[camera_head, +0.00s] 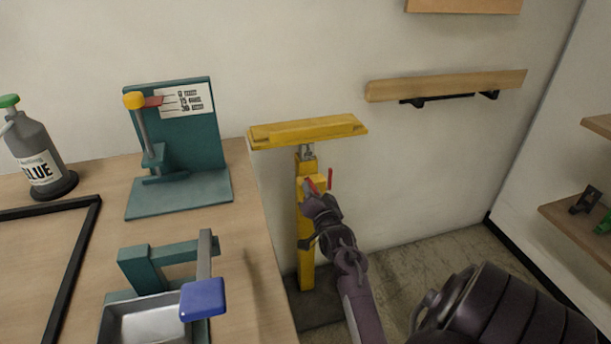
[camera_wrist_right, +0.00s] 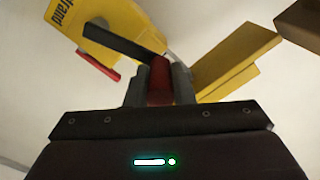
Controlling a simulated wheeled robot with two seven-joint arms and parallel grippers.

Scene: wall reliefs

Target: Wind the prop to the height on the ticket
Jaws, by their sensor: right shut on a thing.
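The prop (camera_head: 307,240) is a yellow post with a wide yellow top bar (camera_head: 310,130), standing on the floor right of the table. My right gripper (camera_head: 318,194) is at the upper part of the post. In the right wrist view its fingers (camera_wrist_right: 160,92) are shut on a red handle (camera_wrist_right: 160,74) at the end of a black crank arm (camera_wrist_right: 122,46). A small red piece (camera_wrist_right: 112,72) shows beside the yellow post. A white card (camera_head: 186,100) with printed lines sits on a teal stand (camera_head: 213,140); I cannot read it surely. My left gripper is out of view.
A wooden ledge (camera_head: 445,86) on black brackets is on the wall, right of the top bar and higher. The table (camera_head: 95,180) holds a glue bottle (camera_head: 38,150), a black frame (camera_head: 72,270) and a metal tray (camera_head: 145,325). Shelves (camera_head: 580,225) are at the right.

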